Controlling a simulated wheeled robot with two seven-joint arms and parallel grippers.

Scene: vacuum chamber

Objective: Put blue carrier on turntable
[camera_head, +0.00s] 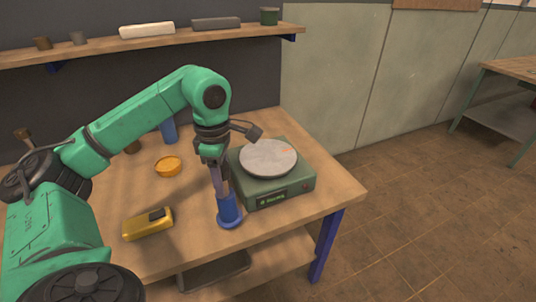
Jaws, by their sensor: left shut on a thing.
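The blue carrier (229,211) is a blue cylinder with a wider foot, near the front of the wooden table. My left gripper (222,190) points down and is shut on the carrier's upper part. The carrier looks upright; I cannot tell whether its foot touches the table. The turntable is a round grey plate (268,157) on a green box with a small display, just right of and behind the carrier. My right gripper is not in view.
A yellow device (148,223) lies left of the carrier, and an orange round dish (168,167) sits behind it. Another blue cylinder (168,132) stands at the back. A shelf (150,48) with several items is on the wall. The table's right front corner is clear.

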